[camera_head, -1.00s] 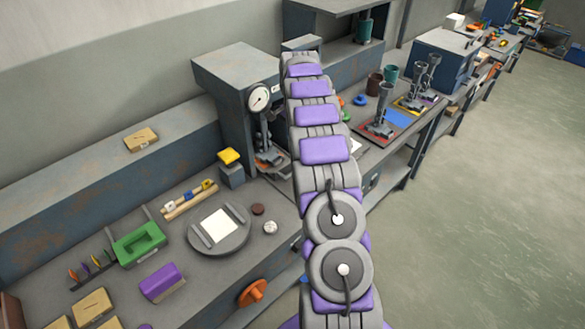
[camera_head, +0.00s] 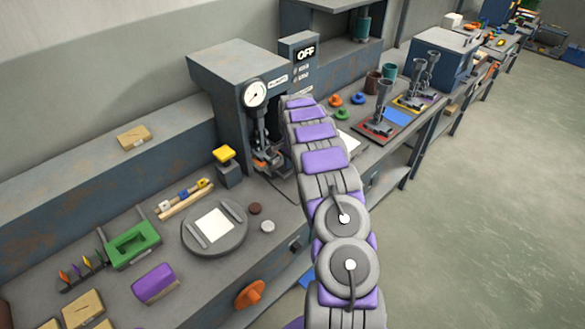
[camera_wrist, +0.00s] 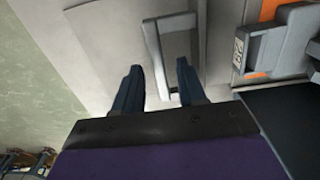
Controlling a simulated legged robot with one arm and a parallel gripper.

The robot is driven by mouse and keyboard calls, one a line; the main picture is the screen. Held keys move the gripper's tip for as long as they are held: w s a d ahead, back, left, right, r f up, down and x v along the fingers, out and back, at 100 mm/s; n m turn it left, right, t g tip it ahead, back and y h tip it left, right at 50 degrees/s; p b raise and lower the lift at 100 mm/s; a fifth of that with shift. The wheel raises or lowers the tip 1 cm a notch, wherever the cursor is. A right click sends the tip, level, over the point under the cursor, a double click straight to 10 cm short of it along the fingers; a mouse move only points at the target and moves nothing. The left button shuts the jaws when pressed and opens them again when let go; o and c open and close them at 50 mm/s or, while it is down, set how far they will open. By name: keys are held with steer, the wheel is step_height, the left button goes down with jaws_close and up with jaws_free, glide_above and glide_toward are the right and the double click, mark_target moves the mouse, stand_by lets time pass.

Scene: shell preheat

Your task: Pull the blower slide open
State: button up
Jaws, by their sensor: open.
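In the wrist view my gripper (camera_wrist: 159,67) is open, with its two dark fingers apart. A grey bar handle (camera_wrist: 153,55) on a pale grey panel (camera_wrist: 105,45) lies just ahead of the fingertips, roughly in line with the gap between them. I cannot tell whether the fingers touch it. It may be the blower slide's handle, but no label on it is readable. In the head view my arm covers the area right of the gauge press, and my gripper is hidden there.
In the wrist view a grey labelled block (camera_wrist: 262,50) stands right of the handle by an orange patch. Open floor (camera_head: 490,210) lies right.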

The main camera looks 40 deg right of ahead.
steer(key=shift+c, duration=0.4)
jaws_close()
stand_by(0.4)
